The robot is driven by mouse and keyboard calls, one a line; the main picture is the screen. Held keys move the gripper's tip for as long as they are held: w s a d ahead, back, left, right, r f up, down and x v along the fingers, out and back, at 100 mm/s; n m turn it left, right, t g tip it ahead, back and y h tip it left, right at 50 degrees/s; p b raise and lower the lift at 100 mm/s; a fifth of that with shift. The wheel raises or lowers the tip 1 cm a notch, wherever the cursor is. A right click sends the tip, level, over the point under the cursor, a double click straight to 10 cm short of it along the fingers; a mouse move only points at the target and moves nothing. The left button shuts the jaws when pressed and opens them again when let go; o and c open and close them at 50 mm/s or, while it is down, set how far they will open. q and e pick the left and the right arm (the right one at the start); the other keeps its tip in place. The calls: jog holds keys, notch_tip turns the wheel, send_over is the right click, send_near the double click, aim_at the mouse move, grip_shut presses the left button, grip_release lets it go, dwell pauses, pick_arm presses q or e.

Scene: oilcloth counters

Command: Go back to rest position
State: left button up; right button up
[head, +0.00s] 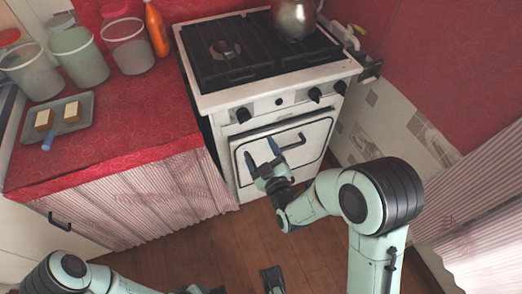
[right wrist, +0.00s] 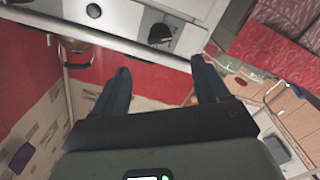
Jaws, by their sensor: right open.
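My right gripper (head: 260,152) is raised in front of the white stove's oven door in the head view. Its two dark fingers stand apart, and in the right wrist view the gripper (right wrist: 160,65) shows nothing held between them. Whether it touches the oven door cannot be told. My left arm comes in at the bottom left of the head view. A dark part (head: 272,280) at the bottom edge appears to be my left gripper, mostly cut off, so its jaw state is unclear.
The white stove (head: 270,98) has a metal kettle (head: 294,20) on top and an oven handle (head: 291,143) in front. The red counter (head: 150,100) holds several tubs, an orange bottle (head: 156,28) and a grey tray (head: 84,121). Wooden floor (head: 180,255) shows below.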

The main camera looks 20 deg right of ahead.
dwell(0.4)
jog(key=s+d+f+m+g, duration=0.1)
jog(key=s+f+m+g, duration=0.45)
jog(key=f, duration=1.05)
jog(key=s+d+f+m+g, duration=0.1)
jog(key=s+f+m+g, duration=0.1)
jog(key=s+f+g, duration=0.8)
jog(key=s+a+f+m+y, duration=0.2)
jog(key=s+a+f+m, duration=0.15)
jog(key=s+f, duration=0.65)
pick_arm(q)
jog(key=s+d+r+g+p, duration=0.1)
jog(key=s+r+p, duration=0.2)
jog(key=r+p, duration=0.6)
jog(key=s+d+r+g+h+p, duration=0.1)
jog(key=s+d+r+p, duration=0.1)
jog(key=r+p, duration=0.7)
jog(key=shift+s+m+g, duration=0.3)
jog(key=shift+s+g, duration=0.1)
pick_arm(e)
jog(key=s+a+r+g, duration=0.1)
jog(key=s+r, duration=0.1)
jog(key=r, duration=0.7)
jog(key=s+a+r+g+y, duration=0.1)
jog(key=s+r+g, duration=0.1)
jog(key=r, duration=0.7)
jog(key=shift+s+r+n, duration=0.15)
jog(key=shift+s+n, duration=0.15)
jog(key=shift+s, duration=0.4)
